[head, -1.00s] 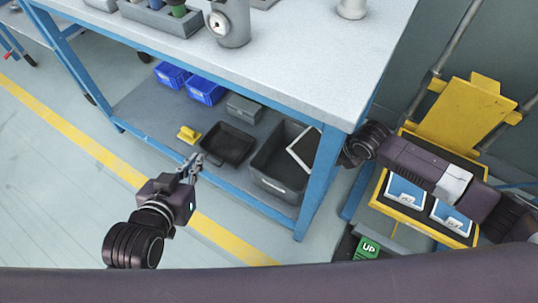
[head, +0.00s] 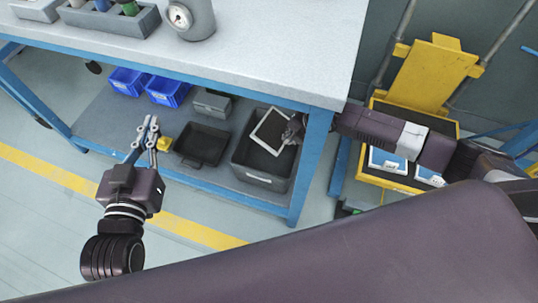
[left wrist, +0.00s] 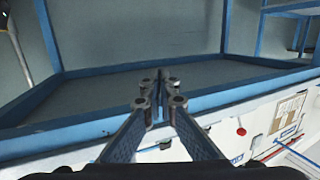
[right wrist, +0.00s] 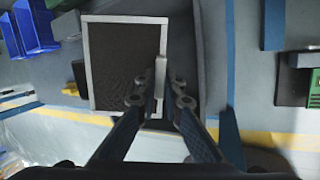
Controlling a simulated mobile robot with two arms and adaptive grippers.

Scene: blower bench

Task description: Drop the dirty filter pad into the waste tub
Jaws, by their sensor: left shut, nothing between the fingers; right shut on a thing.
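The dirty filter pad (head: 270,130) is a dark panel in a pale frame. It also shows in the right wrist view (right wrist: 120,60). My right gripper (head: 292,130) is shut on the pad's edge, and its fingers (right wrist: 166,82) grip the frame's right side. The pad is tilted over the grey waste tub (head: 266,179), which stands on the bench's lower shelf. Whether the pad touches the tub is hard to tell. My left gripper (head: 150,125) is shut and empty in front of the shelf. Its fingers (left wrist: 159,85) meet in the left wrist view.
A black tray (head: 202,146) lies left of the tub. A grey box (head: 212,103) and blue bins (head: 168,92) stand behind. The blue bench leg (head: 311,165) is close to my right arm. A yellow cart (head: 432,80) holds white-framed filters.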

